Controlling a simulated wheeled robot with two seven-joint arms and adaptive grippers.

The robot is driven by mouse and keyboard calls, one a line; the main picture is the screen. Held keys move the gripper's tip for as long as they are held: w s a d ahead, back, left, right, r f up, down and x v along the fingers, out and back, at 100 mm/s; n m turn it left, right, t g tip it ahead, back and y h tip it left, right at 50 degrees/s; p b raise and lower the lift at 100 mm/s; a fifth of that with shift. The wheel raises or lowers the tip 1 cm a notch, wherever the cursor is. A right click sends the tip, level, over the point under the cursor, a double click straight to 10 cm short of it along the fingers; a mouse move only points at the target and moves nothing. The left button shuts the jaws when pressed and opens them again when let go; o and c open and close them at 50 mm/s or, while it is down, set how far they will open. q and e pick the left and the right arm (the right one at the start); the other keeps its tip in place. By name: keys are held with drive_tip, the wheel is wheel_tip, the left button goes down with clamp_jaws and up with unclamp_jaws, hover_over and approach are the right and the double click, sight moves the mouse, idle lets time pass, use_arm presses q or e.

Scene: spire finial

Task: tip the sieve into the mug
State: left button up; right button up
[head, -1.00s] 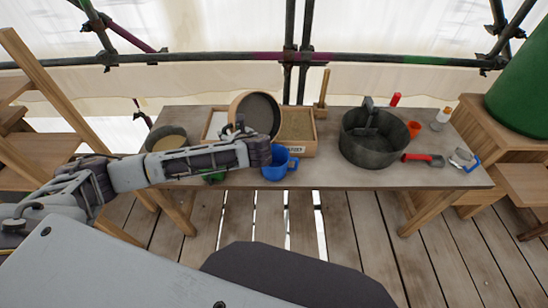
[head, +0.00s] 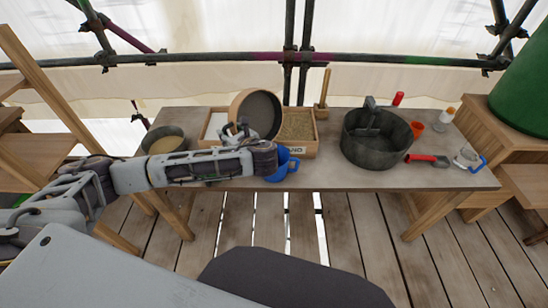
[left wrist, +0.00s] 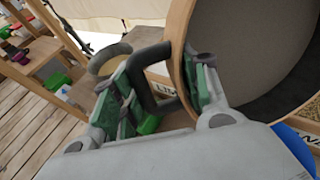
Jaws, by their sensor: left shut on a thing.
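The sieve (head: 258,113) is round, with a light wooden rim and a dark grey mesh. It is tipped up on its edge above the table, its open face toward the head camera. My left gripper (head: 243,130) is shut on it; in the left wrist view the fingers (left wrist: 158,92) are at its dark handle (left wrist: 137,72), beside the rim (left wrist: 180,42). The blue mug (head: 281,168) stands upright on the table just below and right of the sieve, partly hidden by my wrist. A blue edge (left wrist: 297,145) shows in the left wrist view. My right gripper is out of view.
A bowl of sand (head: 162,141) is at the left. Table is clear between mug and pot.

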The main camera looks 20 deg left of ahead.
use_arm(q)
drive_tip(key=shift+s+d+r, duration=0.1)
drive_tip(key=shift+d+b, duration=0.1)
drive_tip(key=shift+b, duration=0.35)
drive_tip(key=shift+d+y, duration=0.2)
drive_tip(key=shift+y, duration=0.1)
drive_tip(key=shift+s+d+p, duration=0.1)
drive_tip(key=shift+s+p, duration=0.05)
drive_tip(key=shift+p, duration=0.15)
drive_tip(key=shift+s+d+f+t+y+p, duration=0.1)
drive_tip(key=shift+s+d+t+y+p, duration=0.5)
drive_tip(key=shift+p, duration=1.1)
drive_tip(key=shift+s+d+f+t+y+p, duration=0.1)
drive_tip(key=shift+s+d+t+y+p, duration=0.45)
drive_tip(key=shift+p, duration=1.1)
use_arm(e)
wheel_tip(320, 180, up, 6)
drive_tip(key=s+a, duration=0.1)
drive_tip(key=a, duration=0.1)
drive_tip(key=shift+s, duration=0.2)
